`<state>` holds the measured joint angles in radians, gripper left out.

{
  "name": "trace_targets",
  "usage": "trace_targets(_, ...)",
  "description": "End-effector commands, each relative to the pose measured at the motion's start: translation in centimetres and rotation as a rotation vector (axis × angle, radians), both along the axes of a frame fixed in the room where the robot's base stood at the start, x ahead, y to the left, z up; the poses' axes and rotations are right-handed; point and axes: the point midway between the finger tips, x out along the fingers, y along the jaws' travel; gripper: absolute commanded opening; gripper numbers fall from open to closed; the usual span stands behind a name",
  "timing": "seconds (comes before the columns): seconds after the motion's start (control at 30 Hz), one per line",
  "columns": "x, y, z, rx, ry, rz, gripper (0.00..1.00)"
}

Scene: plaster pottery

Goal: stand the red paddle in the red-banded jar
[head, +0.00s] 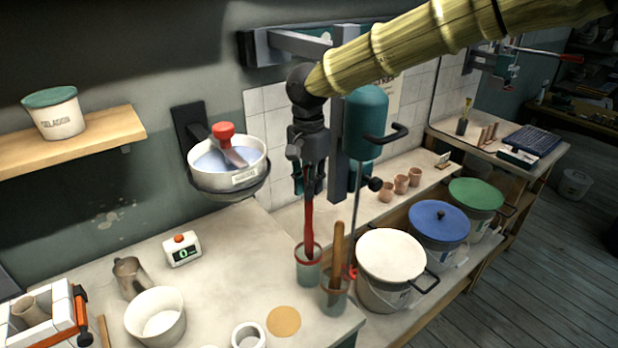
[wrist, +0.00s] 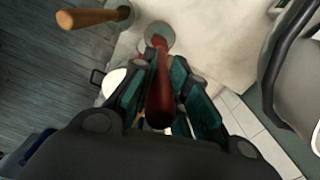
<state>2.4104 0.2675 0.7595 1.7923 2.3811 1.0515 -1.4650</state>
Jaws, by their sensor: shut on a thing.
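The red paddle (head: 309,222) hangs upright below my gripper (head: 308,186), which is shut on its upper part. The red-banded jar (head: 308,273) is a grey-green cup with a red rim, standing near the counter's edge. The paddle's lower end meets the jar's mouth and appears to be inside it; how deep I cannot tell. In the wrist view the paddle (wrist: 160,88) runs between the fingers (wrist: 160,75) toward the jar (wrist: 153,30), partly hidden behind it.
A second jar (head: 334,297) holding a wooden paddle (head: 336,252) stands close at the right front. A lidded white bucket (head: 391,262) is beyond it. A timer (head: 182,249), a white bowl (head: 155,316) and a round tan disc (head: 284,321) are on the counter. A wall-mounted bowl (head: 226,173) is behind left.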

Motion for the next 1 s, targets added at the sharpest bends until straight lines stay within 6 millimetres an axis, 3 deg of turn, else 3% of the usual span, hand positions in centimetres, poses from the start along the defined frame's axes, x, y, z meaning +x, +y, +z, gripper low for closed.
trace_targets(0.5,0.0,0.0,-2.8,0.001,0.000,0.001,0.00)
trace_targets(1.0,0.0,0.0,-3.2,0.001,-0.001,0.001,0.00)
